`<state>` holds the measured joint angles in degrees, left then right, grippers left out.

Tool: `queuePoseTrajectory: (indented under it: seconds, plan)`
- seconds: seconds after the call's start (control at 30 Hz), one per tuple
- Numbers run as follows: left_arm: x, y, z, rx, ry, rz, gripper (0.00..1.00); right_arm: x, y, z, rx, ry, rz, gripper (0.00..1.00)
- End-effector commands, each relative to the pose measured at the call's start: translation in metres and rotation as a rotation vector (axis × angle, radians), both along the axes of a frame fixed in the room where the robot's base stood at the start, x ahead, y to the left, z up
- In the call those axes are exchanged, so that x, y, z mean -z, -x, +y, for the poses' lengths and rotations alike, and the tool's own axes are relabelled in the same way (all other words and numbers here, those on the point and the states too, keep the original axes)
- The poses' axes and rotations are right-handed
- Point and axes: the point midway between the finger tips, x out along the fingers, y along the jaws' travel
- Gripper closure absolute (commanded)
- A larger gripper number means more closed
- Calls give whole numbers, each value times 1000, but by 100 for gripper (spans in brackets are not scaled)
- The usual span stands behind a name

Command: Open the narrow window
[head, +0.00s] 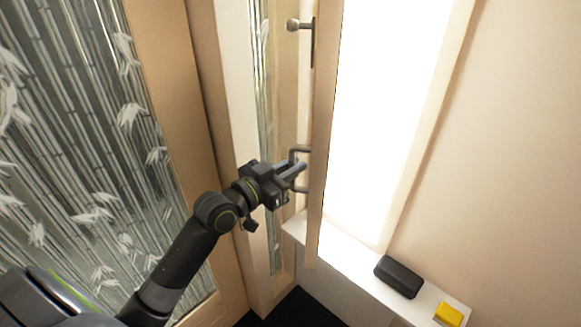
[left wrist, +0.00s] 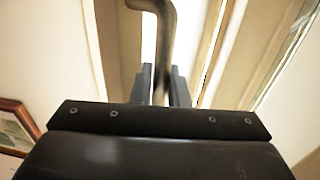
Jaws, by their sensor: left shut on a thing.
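The narrow window shows in the head view as a tall, bright white pane (head: 385,90) with a light wooden upright (head: 322,130) along its left side. A grey bar handle (head: 300,149) stands out from the left of this upright. My left gripper (head: 300,172) is at the handle with its fingers shut on it. In the left wrist view, the bent metal handle (left wrist: 163,40) passes down between the two dark fingers (left wrist: 160,88). A round knob (head: 293,24) on a dark plate sits higher up. I cannot tell how far the window stands open. My right gripper is out of view.
A white ledge (head: 345,262) runs below the window. A black case (head: 398,277) and a yellow block (head: 448,314) lie on it. A glass panel with a bamboo pattern (head: 80,130) in a wooden frame stands at the left, close to my left arm.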

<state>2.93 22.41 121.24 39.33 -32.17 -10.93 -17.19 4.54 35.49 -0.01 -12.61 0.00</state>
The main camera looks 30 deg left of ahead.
Motion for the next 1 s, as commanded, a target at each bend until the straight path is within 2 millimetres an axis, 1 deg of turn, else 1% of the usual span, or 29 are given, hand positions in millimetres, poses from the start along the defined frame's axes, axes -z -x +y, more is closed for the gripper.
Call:
queuePoseTrajectory:
  seconds: [0.27,0.3,0.33,0.67,0.77,0.87,1.0]
  plan:
    - [-3,-1,0,0,0,-6,100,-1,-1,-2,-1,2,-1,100]
    - [-3,-1,0,0,0,-6,82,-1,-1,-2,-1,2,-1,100]
    - [-3,-1,0,0,0,-6,80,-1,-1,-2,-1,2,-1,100]
    - [-1,2,1,0,-2,-4,80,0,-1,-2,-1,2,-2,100]
    - [0,11,5,-1,-4,-3,80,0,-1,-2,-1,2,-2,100]
    - [0,26,10,0,-6,0,80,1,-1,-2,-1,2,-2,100]
    - [0,51,20,0,-8,-1,80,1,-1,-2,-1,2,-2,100]
